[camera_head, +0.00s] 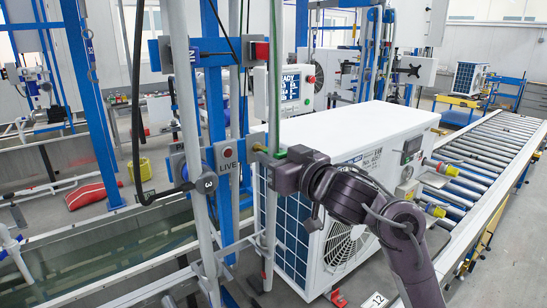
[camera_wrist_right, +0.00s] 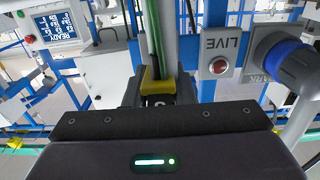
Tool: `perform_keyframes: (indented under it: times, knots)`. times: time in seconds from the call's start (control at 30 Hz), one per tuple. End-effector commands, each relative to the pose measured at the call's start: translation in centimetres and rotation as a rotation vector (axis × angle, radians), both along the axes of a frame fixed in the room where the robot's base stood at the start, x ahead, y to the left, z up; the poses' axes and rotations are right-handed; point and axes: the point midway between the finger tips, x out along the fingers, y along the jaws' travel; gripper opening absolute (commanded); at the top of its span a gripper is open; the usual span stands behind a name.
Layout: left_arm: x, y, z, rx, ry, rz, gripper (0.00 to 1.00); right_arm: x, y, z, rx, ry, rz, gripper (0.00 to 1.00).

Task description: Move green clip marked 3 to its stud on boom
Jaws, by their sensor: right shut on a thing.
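My right gripper (camera_head: 276,160) reaches in from the right in the head view, shut at the green clip (camera_head: 279,153), at the lower end of a green cable (camera_head: 276,75). In the right wrist view, my dark fingers (camera_wrist_right: 157,98) close around a small dark piece with a pale mark, too hidden to read. A yellow part (camera_wrist_right: 151,76) and the green cable (camera_wrist_right: 161,35) rise just beyond them. A black round fitting marked 3 (camera_head: 207,183) with a black cable sits on a grey post, left of my gripper. I cannot tell which stud is the clip's. My left gripper is not in view.
A LIVE plate (camera_head: 227,153) with a red button is close left of my gripper. A READY screen (camera_head: 290,87) stands behind it. A white pump unit (camera_head: 350,130) is beside and below my arm. A roller conveyor (camera_head: 490,150) runs along the right.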

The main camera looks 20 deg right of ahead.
Motion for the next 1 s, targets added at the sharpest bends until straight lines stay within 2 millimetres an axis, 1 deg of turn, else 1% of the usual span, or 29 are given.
perform_keyframes:
  times: [0.33,0.7,1.0]
  knots:
    - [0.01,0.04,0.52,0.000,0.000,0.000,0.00,-0.01,0.00,0.08,0.000,0.000,0.000,0.00]
    - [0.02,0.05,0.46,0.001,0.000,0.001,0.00,0.03,0.01,0.03,0.000,-0.001,0.000,0.00]
    - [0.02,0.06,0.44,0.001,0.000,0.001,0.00,0.52,0.16,0.06,0.003,-0.001,0.000,0.00]
